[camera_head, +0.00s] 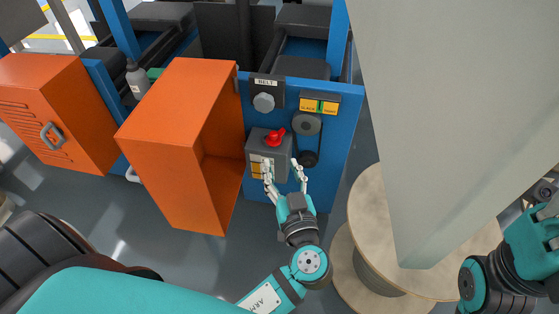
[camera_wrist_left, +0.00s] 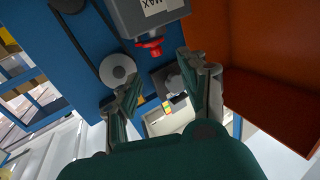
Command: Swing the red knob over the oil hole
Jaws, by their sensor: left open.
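The red knob (camera_head: 275,136) sits on top of a small grey box (camera_head: 254,139) on the blue panel. In the left wrist view the red knob (camera_wrist_left: 150,48) shows below the grey box (camera_wrist_left: 152,18) with its MAX label. I cannot make out the oil hole. My left gripper (camera_head: 281,166) is open in front of the box, with its fingers spread below the knob in the head view. In the left wrist view the fingers (camera_wrist_left: 162,68) are apart with nothing between them. Part of my right arm is at the right edge; its fingers are unclear.
An open orange door (camera_head: 175,140) stands left of the box. A wooden spool (camera_head: 365,220) and a pale column (camera_head: 440,120) are to the right.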

